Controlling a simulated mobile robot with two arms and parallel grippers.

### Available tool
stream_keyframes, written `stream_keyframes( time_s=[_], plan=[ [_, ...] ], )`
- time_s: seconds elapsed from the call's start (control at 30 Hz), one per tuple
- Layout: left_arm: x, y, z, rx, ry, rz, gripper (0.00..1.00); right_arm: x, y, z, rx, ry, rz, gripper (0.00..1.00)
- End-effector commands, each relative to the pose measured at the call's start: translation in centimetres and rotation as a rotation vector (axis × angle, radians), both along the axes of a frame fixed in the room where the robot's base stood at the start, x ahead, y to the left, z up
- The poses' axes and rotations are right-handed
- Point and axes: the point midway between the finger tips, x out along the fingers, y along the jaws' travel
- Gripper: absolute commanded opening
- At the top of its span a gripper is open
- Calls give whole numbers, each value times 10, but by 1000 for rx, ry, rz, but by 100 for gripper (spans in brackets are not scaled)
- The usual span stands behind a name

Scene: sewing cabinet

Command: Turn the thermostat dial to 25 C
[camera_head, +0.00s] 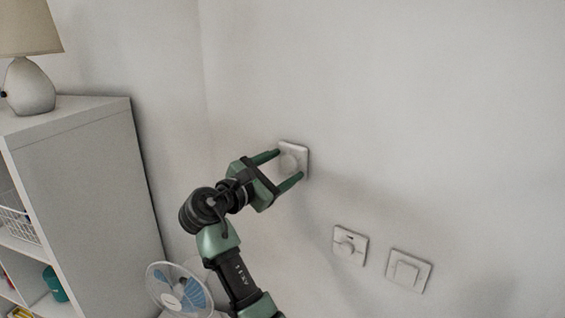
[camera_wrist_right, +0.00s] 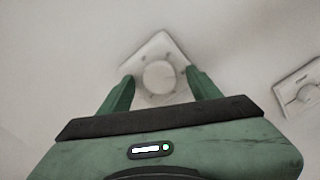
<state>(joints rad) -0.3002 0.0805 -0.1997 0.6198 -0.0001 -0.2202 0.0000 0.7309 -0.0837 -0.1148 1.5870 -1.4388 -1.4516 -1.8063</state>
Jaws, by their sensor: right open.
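A white square plate (camera_head: 295,147) with a round white dial (camera_head: 288,160) is on the wall in the head view. My right gripper (camera_head: 289,168) is open in front of it, one finger toward the upper left of the dial and one toward the lower right. In the right wrist view the dial (camera_wrist_right: 158,77) and its plate (camera_wrist_right: 158,45) lie between the two open fingertips (camera_wrist_right: 160,80), with a gap on each side. Markings on the plate are too small to read. My left gripper is not in view.
A white plate with a small knob (camera_head: 348,245) and a white switch plate (camera_head: 408,270) are on the wall to the lower right. A white shelf unit (camera_head: 85,160) with a lamp (camera_head: 30,85) stands at the left. The wall above is clear.

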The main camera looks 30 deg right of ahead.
Motion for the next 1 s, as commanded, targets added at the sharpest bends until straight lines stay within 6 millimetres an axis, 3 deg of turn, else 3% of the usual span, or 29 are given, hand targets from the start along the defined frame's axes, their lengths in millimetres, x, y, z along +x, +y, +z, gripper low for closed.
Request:
stream_keyframes(
  time_s=[0.27,0.4,0.47,0.5,1.0],
  plan=[
    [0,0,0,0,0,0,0,1,-2,-1,1,0,0,60],
    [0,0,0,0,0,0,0,1,-1,-1,1,0,0,21],
    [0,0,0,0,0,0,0,1,-1,-1,1,0,0,5],
    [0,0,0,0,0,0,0,1,-1,-1,1,0,0,1],
    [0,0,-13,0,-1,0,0,0,-2,-3,49,-149,0,1]
  ],
)
